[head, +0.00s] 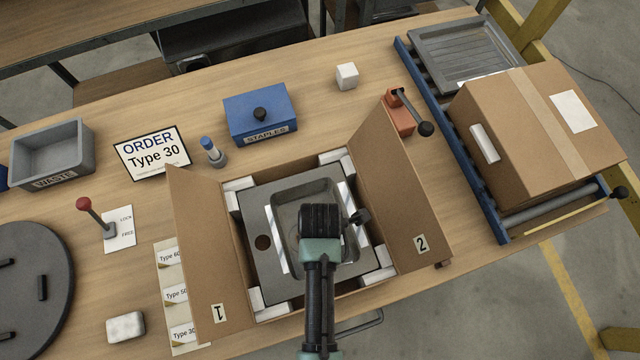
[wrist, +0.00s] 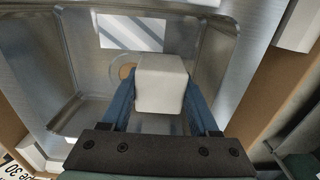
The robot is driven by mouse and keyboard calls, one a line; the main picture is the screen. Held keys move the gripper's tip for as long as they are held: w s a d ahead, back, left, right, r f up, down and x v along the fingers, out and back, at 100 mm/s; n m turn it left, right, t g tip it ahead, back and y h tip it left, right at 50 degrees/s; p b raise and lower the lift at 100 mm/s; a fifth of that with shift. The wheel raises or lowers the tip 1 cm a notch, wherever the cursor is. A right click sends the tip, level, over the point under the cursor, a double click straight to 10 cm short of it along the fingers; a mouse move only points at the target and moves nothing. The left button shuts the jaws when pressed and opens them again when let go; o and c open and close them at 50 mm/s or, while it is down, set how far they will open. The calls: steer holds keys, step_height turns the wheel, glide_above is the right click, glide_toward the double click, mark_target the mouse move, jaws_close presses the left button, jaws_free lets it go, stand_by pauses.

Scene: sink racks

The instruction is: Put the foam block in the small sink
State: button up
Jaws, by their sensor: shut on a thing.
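The grey metal sink (head: 262,218) sits in an open cardboard box in the middle of the bench. Its basin also shows in the wrist view (wrist: 75,85), with a drain hole and a label on its far wall. My gripper (head: 322,212) is over the basin. In the wrist view its blue fingers are shut on a white foam block (wrist: 161,82). The block appears above or inside the basin; I cannot tell whether it touches the bottom. In the head view my gripper hides the held block.
The box flaps (head: 205,255) stand open on both sides, with white corner pads (head: 238,184) around the sink. Another white block (head: 346,76) and a pale block (head: 125,327) lie on the bench. A closed carton (head: 540,135) rests on rollers at right.

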steer(key=shift+f, duration=1)
steer(key=shift+f, duration=0.1)
steer(key=o, duration=1.3)
